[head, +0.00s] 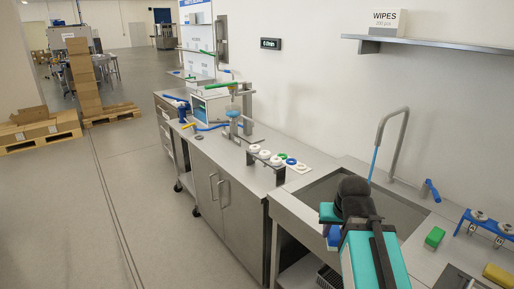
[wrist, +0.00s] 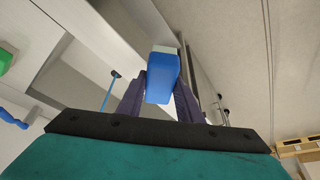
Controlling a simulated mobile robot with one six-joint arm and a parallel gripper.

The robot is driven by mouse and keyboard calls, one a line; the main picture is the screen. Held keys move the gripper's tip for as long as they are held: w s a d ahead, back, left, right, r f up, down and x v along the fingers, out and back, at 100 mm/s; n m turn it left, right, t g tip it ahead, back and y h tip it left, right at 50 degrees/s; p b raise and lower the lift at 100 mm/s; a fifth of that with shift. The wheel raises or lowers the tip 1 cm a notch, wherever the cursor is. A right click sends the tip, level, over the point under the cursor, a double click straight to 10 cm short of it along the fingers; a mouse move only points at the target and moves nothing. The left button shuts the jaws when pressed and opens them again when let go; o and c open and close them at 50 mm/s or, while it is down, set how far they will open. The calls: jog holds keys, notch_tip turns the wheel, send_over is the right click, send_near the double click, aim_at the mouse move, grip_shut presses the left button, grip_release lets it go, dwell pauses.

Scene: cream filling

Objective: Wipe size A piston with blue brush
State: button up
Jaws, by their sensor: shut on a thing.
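My gripper (head: 330,224) is over the near left edge of the sink. In the wrist view its dark fingers (wrist: 160,92) are shut on a blue block with a pale end, which looks like the blue brush (wrist: 161,72). In the head view only a small part of the blue brush (head: 334,240) shows below the gripper; my arm hides the rest. Several round white, green and blue pieces stand on a small rack (head: 266,168) on the counter left of the sink. I cannot tell which piece, if any, is the size A piston.
The sink (head: 400,205) has a tall tap (head: 391,140). Right of it are a blue-handled tool (head: 430,190), a green block (head: 435,237), a yellow block (head: 498,275) and a blue rack (head: 487,225) with metal parts. A filling machine (head: 233,115) stands farther left.

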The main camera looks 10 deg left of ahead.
jog(key=shift+w+d, duration=0.1)
dwell(0.3)
jog(key=shift+w+r, duration=0.15)
jog(key=shift+r, duration=0.3)
jog(key=r, duration=0.3)
jog(key=w+r, duration=0.1)
jog(key=r, duration=0.1)
jog(key=shift+w+d+r, duration=0.1)
jog(key=shift+d+r, duration=0.1)
jog(key=shift+d, duration=0.1)
jog(key=shift+r, duration=0.15)
